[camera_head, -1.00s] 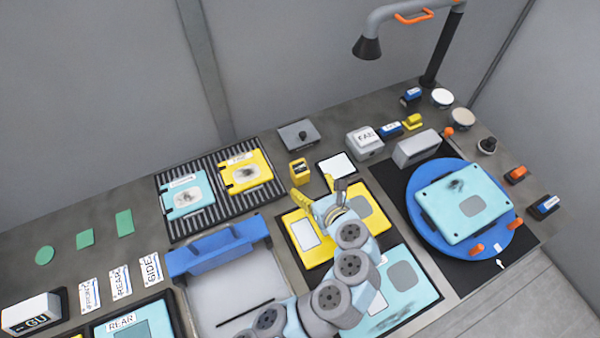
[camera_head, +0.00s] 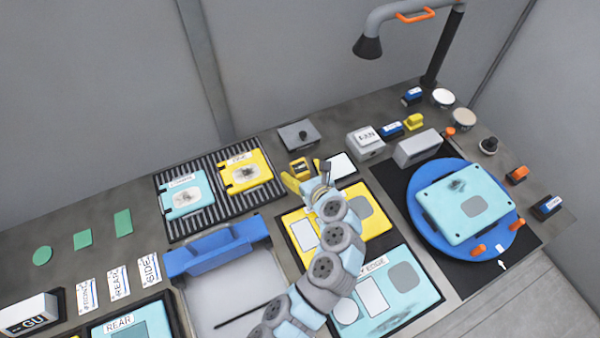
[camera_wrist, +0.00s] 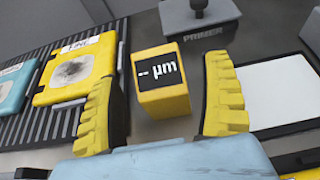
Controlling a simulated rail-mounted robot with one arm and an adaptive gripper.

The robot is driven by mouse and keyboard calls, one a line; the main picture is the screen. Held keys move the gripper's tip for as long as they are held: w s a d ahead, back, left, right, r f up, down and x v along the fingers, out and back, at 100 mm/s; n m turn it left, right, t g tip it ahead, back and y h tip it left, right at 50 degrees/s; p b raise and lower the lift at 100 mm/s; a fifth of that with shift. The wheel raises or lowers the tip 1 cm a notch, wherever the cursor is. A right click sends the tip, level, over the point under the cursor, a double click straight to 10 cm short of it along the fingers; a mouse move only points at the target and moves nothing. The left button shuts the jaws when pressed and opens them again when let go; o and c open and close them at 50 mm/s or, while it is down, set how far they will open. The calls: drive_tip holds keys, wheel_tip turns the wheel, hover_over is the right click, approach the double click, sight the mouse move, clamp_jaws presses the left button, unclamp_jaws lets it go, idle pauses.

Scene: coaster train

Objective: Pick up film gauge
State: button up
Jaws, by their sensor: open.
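The film gauge is a small yellow block (camera_wrist: 163,103) with a black display reading "-- µm" in the wrist view. It stands on the grey worktop between my two yellow fingers, with a gap on each side. In the head view the yellow gauge (camera_head: 299,169) is at the back middle of the table, partly hidden by my fingers. My gripper (camera_wrist: 165,110) is open and empty, with its fingers on either side of the gauge; it also shows in the head view (camera_head: 306,180).
A grey block marked PRIMER (camera_wrist: 199,18) stands behind the gauge. A white pad (camera_wrist: 277,92) lies close on the right. A ribbed rack (camera_head: 217,209) with a yellow and a light-blue panel is on the left. A blue turntable (camera_head: 425,225) is at the right.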

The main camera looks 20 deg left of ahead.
drive_tip(key=shift+w+a+f, duration=0.2)
drive_tip(key=shift+w+a, duration=0.2)
drive_tip(key=shift+a, duration=0.05)
drive_tip(key=c, duration=1.4)
drive_tip(key=shift+o, duration=0.2)
drive_tip(key=shift+r, duration=0.15)
